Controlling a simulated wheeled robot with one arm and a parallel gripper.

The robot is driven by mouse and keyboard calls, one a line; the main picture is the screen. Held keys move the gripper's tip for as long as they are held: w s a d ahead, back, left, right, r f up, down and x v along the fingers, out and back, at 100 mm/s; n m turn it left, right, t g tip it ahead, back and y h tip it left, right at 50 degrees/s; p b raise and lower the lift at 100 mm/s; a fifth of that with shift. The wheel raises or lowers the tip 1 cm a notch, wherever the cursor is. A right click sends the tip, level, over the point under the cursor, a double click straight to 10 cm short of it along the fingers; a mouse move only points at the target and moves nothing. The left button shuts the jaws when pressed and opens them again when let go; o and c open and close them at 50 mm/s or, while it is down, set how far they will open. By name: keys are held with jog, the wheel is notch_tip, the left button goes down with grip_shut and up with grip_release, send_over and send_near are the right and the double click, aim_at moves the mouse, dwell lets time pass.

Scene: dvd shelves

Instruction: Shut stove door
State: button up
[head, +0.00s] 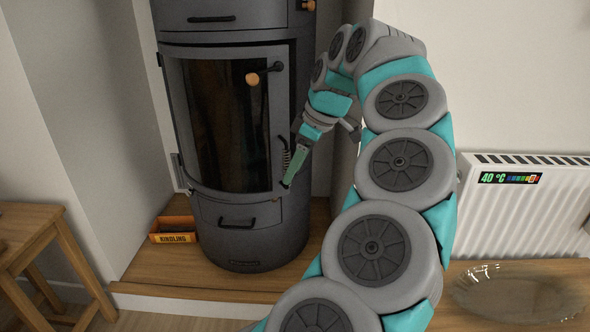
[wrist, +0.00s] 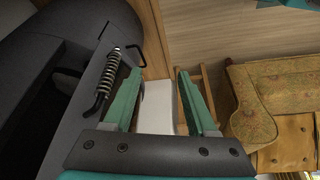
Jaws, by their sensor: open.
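The dark grey stove (head: 240,235) stands in the alcove. Its door (head: 232,188) has a dark glass pane and hinges on the left. A dark gap along the door's top and right edges suggests it is slightly ajar. A black handle with a wooden knob (head: 252,79) is at its upper right. A coiled spring handle (head: 286,160) is beside the door's right edge; it also shows in the wrist view (wrist: 108,75). My gripper (head: 288,182) is beside the door's lower right edge. In the wrist view, its green fingers (wrist: 160,82) are apart and empty, the left one close to the spring handle.
An orange kindling box (head: 175,237) sits left of the stove on the wooden hearth (head: 190,278). A wooden stool (head: 40,240) stands at the left. A white radiator (head: 530,215) and a clear dish (head: 515,298) are at the right. A patterned armchair (wrist: 280,88) shows in the wrist view.

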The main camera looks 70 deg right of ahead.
jog(key=shift+a, duration=0.25)
jog(key=shift+c, duration=0.2)
